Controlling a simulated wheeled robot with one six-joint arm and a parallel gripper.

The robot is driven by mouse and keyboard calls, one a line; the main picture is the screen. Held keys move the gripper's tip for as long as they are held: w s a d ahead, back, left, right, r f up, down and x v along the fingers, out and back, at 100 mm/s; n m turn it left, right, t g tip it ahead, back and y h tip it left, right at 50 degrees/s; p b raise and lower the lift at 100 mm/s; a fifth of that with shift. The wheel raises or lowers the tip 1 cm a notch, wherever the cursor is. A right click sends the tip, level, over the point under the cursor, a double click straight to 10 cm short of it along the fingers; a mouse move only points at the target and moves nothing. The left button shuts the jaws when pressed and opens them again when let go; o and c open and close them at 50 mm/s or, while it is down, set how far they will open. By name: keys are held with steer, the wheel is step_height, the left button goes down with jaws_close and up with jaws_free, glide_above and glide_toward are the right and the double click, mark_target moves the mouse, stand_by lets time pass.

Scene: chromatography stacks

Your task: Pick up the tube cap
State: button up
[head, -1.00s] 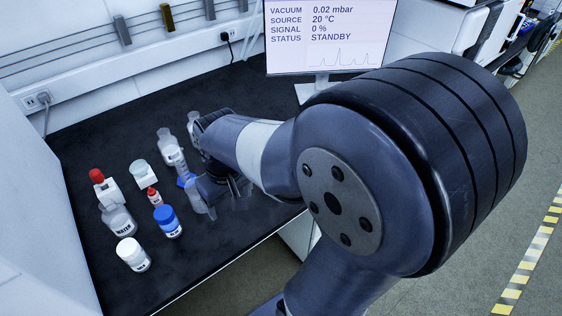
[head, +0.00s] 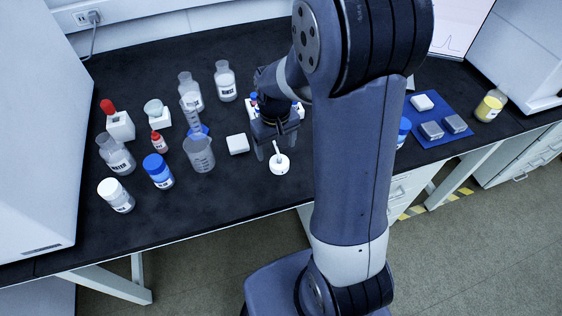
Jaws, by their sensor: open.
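I cannot single out a tube cap for certain. Small red and blue caps (head: 253,97) show at the left of what looks like a white rack, partly hidden behind my gripper. My gripper (head: 275,151) points down over the black bench, open, with nothing seen between its fingers. Just below its fingertips in the picture is a small round white piece (head: 280,166) with a thin upright stem. I cannot tell whether the fingers touch the stem. A white square block (head: 238,144) lies just left of the gripper.
To the left stand a clear beaker (head: 199,155), a blue-capped bottle (head: 158,171), a white-capped jar (head: 116,195) and several other bottles. The bench's front left is clear.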

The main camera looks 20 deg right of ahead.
mark_target(279, 156)
steer(key=shift+s+d+f, duration=0.1)
steer(key=shift+d+f, duration=0.1)
steer(key=shift+f, duration=1.25)
steer(key=shift+s+d+f, duration=0.1)
steer(key=shift+d+f, duration=0.1)
steer(key=shift+f, duration=1.25)
steer(key=shift+c, duration=0.5)
steer(key=c, duration=1)
steer(key=shift+r, duration=0.1)
